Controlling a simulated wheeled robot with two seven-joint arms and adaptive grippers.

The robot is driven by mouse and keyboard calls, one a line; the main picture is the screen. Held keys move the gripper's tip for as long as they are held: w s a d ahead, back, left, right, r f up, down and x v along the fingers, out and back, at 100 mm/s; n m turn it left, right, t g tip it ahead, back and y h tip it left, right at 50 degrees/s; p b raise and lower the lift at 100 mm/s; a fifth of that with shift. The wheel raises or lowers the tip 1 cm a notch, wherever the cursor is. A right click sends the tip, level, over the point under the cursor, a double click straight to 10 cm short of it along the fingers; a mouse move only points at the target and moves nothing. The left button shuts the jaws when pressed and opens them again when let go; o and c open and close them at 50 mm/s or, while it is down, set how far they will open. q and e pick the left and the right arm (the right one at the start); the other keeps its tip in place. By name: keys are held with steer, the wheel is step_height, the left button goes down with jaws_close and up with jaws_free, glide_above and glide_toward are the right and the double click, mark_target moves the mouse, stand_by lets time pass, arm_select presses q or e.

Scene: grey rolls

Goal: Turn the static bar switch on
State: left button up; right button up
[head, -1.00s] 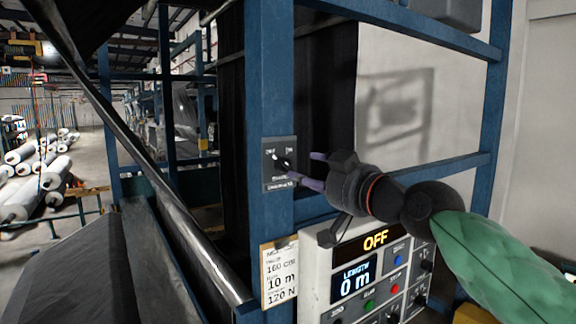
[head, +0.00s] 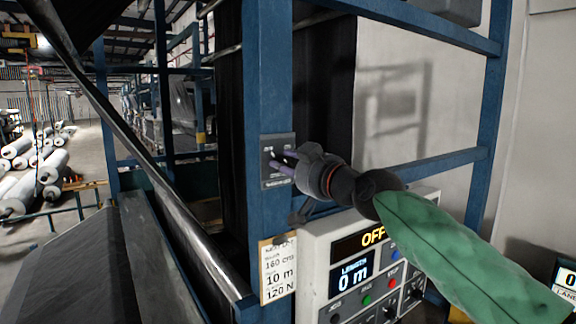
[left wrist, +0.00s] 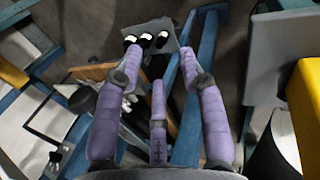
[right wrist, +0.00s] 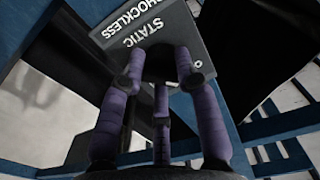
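The static bar switch is a dark grey plate (head: 267,181) on the blue upright post, left of centre in the head view. In the right wrist view its plate (right wrist: 186,27) shows upside-down lettering with "STATIC" and "SHOCKLESS". A black knob (right wrist: 158,62) shows between the fingertips; its pointing direction is hidden. My right gripper (head: 278,163) is at the plate, its purple fingers open around the knob; contact cannot be told. It also shows in the right wrist view (right wrist: 159,69). My left gripper (left wrist: 160,68) is open and empty, outside the head view.
A control box (head: 318,262) reading "OFF" and "0 m" is below my right arm. A paper label (head: 278,270) hangs on the post (head: 270,80). A slanted metal bar (head: 150,160) runs left of it. A panel with several knobs (left wrist: 163,40) lies beyond my left fingers.

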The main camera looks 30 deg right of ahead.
steer(key=shift+f, duration=0.1)
jaws_close()
steer(key=shift+a+m, duration=0.1)
steer(key=shift+m, duration=0.2)
steer(key=m+p, duration=0.1)
steer(key=m, duration=0.2)
steer(key=shift+w+m, duration=0.1)
steer(key=shift+m, duration=0.2)
steer(key=m+p, duration=0.1)
steer(key=m, duration=0.3)
steer(key=shift+f+m+p, duration=0.1)
steer(key=shift+m+p, duration=0.2)
steer(key=shift+p, duration=0.05)
steer(key=m+p, duration=0.1)
steer(key=m, duration=0.3)
steer(key=shift+m+p, duration=0.3)
steer(key=shift+p, duration=0.1)
steer(key=shift+a+m+p, duration=0.1)
steer(key=shift+m+p, duration=0.6)
steer(key=shift+m, duration=1.5)
